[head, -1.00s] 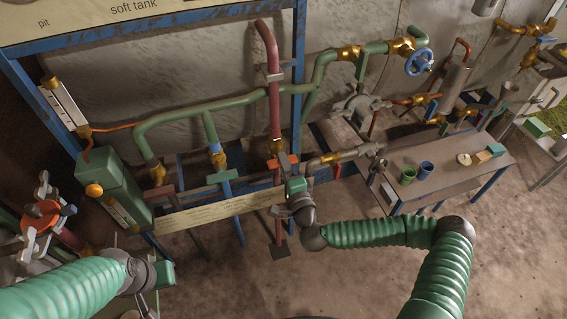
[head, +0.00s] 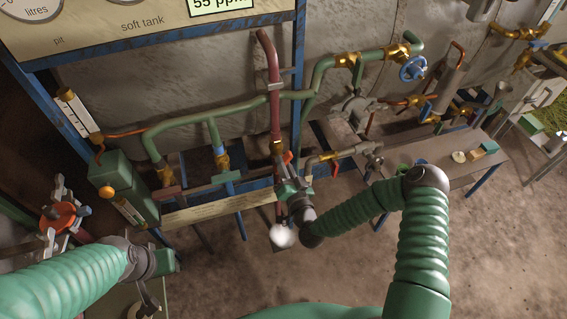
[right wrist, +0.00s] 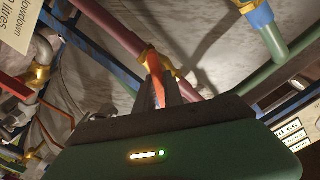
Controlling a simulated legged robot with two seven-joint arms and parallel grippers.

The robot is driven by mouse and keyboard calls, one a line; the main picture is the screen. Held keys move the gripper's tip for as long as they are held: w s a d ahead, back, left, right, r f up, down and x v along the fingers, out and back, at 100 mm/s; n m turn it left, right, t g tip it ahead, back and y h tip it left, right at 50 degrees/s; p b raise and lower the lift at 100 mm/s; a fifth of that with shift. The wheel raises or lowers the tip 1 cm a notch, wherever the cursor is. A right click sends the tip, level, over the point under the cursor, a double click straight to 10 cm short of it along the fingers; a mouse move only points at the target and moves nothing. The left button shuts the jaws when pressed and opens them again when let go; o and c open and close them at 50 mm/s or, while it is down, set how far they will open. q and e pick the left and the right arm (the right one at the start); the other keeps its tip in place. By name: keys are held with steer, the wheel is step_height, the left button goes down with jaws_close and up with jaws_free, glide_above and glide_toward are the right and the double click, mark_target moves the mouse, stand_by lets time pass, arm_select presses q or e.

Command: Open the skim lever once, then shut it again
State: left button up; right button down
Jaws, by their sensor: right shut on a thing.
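A red pipe (head: 270,85) runs down to a brass valve (head: 277,148) with an orange-red lever (head: 288,157). My right gripper (head: 288,175) is at this lever, its green body just below the valve. In the right wrist view the dark fingers are shut on the orange lever (right wrist: 157,92), which points away from the brass valve body (right wrist: 153,60). No readable label marks it as the skim lever. A white puff (head: 282,235) shows below the valve, by the pipe's foot. My left gripper (head: 165,262) is at the lower left; its fingers are unclear.
Two other valves with a dull red handle (head: 168,191) and a grey-green handle (head: 223,178) stand left along the blue frame. An orange handwheel (head: 60,217) is near my left arm. Floor at lower right is clear.

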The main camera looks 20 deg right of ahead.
steer(key=shift+s+f, duration=0.1)
steer(key=shift+f, duration=0.25)
steer(key=shift+f+m, duration=0.15)
steer(key=shift+m, duration=0.85)
steer(key=m+b, duration=0.1)
steer(key=m, duration=0.4)
steer(key=shift+f+b, duration=0.1)
steer(key=shift+b, duration=0.3)
steer(key=m, duration=0.3)
steer(key=shift+b, duration=0.3)
steer(key=shift+r+m, duration=0.2)
steer(key=shift+m, duration=0.9)
steer(key=shift+a, duration=0.1)
steer(key=c, duration=1.1)
jaws_free()
steer(key=shift+r, duration=0.15)
